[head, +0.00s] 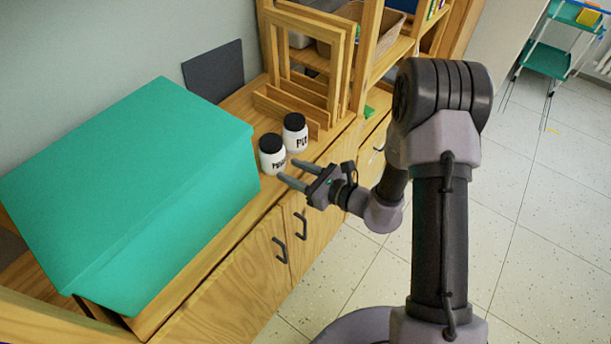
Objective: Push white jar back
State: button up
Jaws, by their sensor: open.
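Two white jars with black lids and dark lettering stand upright on the wooden cabinet top in the head view. The nearer white jar (272,158) is close to the teal box, and the other white jar (295,135) stands just behind it to the right. My gripper (286,173) is open, its two fingers pointing left toward the nearer jar at the cabinet's front edge. The fingertips are very close to that jar's lower right side. I cannot tell whether they touch it. Nothing is between the fingers that I can see.
A large teal box (130,190) fills the cabinet top (237,104) to the left of the jars. Wooden frames (300,60) stand behind them, and a dark panel (214,70) leans on the wall. A small green object (369,112) lies right. Cabinet handles stick out below.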

aim_at(257, 155)
jog(key=shift+w+a, duration=0.25)
jog(key=shift+a, duration=0.05)
jog(key=shift+a+r+x, duration=0.1)
jog(key=shift+r+x, duration=0.45)
jog(key=shift+x, duration=2)
jog(key=shift+a+r+x, duration=0.1)
jog(key=shift+r+x, duration=0.45)
jog(key=shift+x, duration=2)
jog(key=shift+a+r+x, duration=0.1)
jog(key=shift+r+x, duration=0.45)
jog(key=shift+x, duration=1.95)
jog(key=shift+s+d, duration=0.35)
jog(key=shift+d, duration=0.25)
jog(key=shift+s+d, duration=0.35)
jog(key=shift+d, duration=0.3)
jog(key=shift+s+d+r+p, duration=0.25)
jog(key=shift+r+p, duration=0.35)
jog(key=shift+r, duration=0.15)
jog(key=shift+s+d+r+p, duration=0.15)
jog(key=shift+d+r+p, duration=0.1)
jog(key=shift+r+p, duration=0.45)
jog(key=shift+s+d+r+p, duration=0.25)
jog(key=shift+r+p, duration=0.25)
jog(key=shift+r, duration=0.3)
jog(key=f+b+v, duration=0.2)
jog(key=f+v, duration=0.1)
jog(key=v, duration=1.1)
jog(key=shift+s+d+b, duration=0.35)
jog(key=shift+d, duration=0.15)
